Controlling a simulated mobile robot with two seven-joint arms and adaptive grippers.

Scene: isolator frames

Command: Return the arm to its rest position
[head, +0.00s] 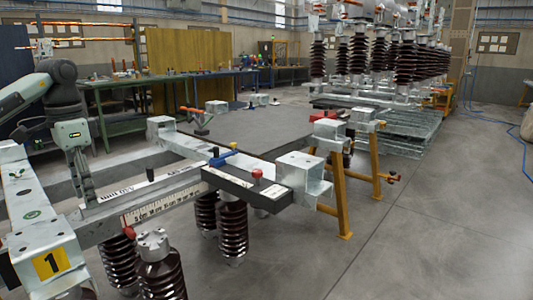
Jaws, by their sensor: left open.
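My left arm comes in from the left edge, and its gripper (88,192) points down over the near left part of the grey steel isolator frame (185,148). The gripper is open, with nothing seen between its fingers. The fingertips are close to the frame's beam; I cannot tell whether they touch it. My right gripper is not in view.
A yellow plate marked 1 (50,263) is on the near left block. A red knob (257,173) and a blue clamp (222,157) sit on the frame. Brown insulators (233,228) hang below.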

